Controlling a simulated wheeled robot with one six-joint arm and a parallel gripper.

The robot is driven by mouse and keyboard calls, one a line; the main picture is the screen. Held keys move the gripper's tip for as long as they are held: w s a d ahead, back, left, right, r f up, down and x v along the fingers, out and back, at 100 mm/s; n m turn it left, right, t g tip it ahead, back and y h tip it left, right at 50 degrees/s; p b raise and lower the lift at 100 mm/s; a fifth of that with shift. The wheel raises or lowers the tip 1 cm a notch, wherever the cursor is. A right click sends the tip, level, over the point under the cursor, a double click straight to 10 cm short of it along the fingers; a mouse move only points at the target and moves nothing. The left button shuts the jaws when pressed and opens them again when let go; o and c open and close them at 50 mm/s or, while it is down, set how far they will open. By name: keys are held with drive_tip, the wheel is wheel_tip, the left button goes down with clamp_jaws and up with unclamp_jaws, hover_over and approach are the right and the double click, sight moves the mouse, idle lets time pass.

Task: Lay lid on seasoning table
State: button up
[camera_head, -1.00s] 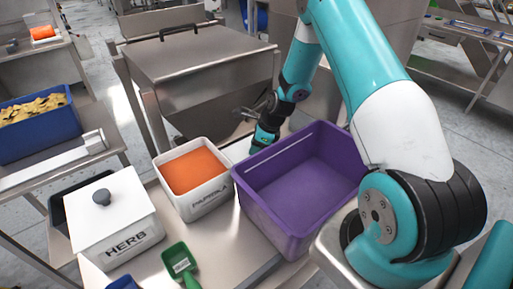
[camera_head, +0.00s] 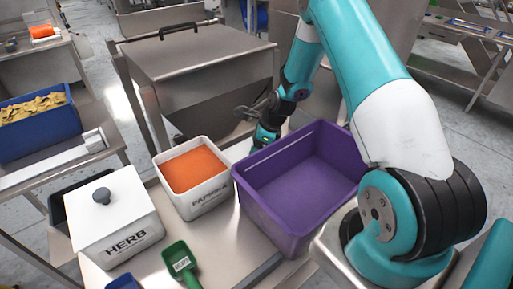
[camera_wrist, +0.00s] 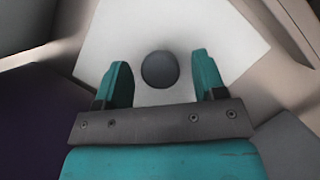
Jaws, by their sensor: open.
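In the wrist view, a white lid (camera_wrist: 210,32) with a round dark grey knob (camera_wrist: 160,70) lies below my gripper (camera_wrist: 161,78). The gripper's two teal fingers are open, one on either side of the knob and apart from it. In the head view, my gripper (camera_head: 262,138) points down behind the purple crate, which hides its fingertips and most or all of that lid. The white paprika tub (camera_head: 207,199) is uncovered and shows orange powder. The herb tub (camera_head: 133,246) beside it has a white lid with a grey knob.
The empty purple crate (camera_head: 268,214) stands between the paprika tub and my arm. A green scoop (camera_head: 180,259) lies in front. A steel hopper with a closed cover (camera_head: 195,62) stands behind. A blue bin of yellow pieces (camera_head: 42,130) is at left.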

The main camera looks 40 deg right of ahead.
drive_tip(key=b+v, duration=0.1)
drive_tip(key=v, duration=1)
drive_tip(key=s+a+r+n, duration=0.1)
drive_tip(key=a+r+n, duration=0.5)
drive_tip(key=a+n, duration=0.15)
drive_tip(key=s+a+r+n+g, duration=0.1)
drive_tip(key=s+a+r+n, duration=0.55)
drive_tip(key=a+n, duration=0.35)
drive_tip(key=s+a+r+n+g, duration=0.1)
drive_tip(key=s+a+r+n, duration=0.1)
drive_tip(key=s+a+n, duration=0.3)
drive_tip(key=s+a+r+n+g+y, duration=0.1)
drive_tip(key=s+a+r+n, duration=0.2)
drive_tip(key=s+n, duration=0.8)
drive_tip(key=shift+s+a, duration=0.85)
drive_tip(key=shift+a, duration=0.05)
